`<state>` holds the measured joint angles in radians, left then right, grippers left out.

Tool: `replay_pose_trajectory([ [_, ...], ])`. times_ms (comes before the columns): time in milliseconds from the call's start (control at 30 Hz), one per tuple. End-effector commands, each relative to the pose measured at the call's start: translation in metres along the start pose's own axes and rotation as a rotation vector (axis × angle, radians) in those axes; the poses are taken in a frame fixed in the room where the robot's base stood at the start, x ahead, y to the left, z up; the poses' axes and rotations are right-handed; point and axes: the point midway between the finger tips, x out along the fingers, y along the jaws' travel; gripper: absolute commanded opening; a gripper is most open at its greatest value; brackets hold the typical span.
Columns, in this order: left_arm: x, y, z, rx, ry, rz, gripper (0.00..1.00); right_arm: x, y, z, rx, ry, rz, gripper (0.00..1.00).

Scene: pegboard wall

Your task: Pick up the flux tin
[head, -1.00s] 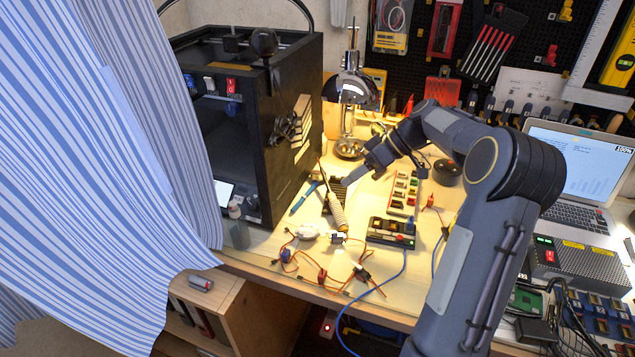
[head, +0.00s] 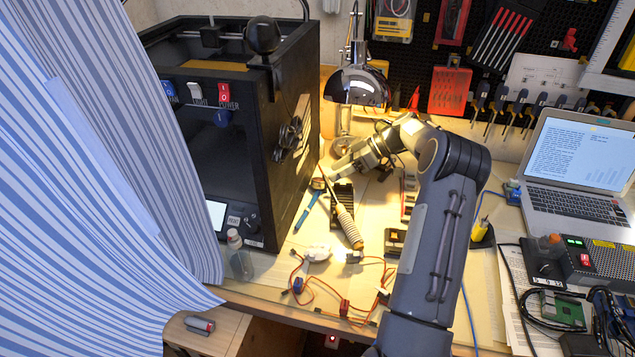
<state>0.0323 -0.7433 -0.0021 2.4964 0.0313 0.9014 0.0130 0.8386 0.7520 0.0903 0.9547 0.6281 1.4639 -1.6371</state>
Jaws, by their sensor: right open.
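I cannot make out the flux tin for certain. A round shiny metal piece (head: 341,144) shows at the foot of the desk lamp, and I cannot tell whether it is the lamp's base or a tin. My right gripper (head: 333,174) is open, low over the back of the bench, between the black printer-like box and the lamp. It is just in front of the round metal piece. My right arm hides much of the bench to its right. My left gripper is out of view.
A soldering iron (head: 346,224) lies by a black ribbed block (head: 341,195). A blue-handled tool (head: 307,212) is beside the black box (head: 240,110). The desk lamp (head: 356,86) stands behind. Red wires (head: 330,302) lie in front; a laptop (head: 578,160) stands right.

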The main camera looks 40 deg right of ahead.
Motion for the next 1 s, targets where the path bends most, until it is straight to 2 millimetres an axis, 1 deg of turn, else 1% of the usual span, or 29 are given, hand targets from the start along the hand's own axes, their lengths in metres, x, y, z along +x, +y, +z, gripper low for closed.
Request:
replay_pose_trajectory([
  [200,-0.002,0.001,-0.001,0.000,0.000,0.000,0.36,0.034,-0.004,-0.002,0.002,0.000,-0.005,0.56],
  [300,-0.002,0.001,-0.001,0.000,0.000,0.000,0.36,0.044,-0.004,-0.002,0.000,0.000,-0.003,0.56],
  [400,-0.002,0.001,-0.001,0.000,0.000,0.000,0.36,0.049,-0.003,-0.002,0.000,0.000,-0.001,0.56],
  [600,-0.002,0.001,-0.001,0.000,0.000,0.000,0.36,0.050,-0.003,-0.002,0.000,0.000,-0.002,0.56],
  [867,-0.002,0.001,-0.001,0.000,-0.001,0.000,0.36,0.049,-0.003,-0.002,0.001,0.000,-0.002,0.22],
  [1000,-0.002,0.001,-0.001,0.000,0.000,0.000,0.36,0.049,-0.003,-0.002,0.000,0.001,-0.002,0.21],
])
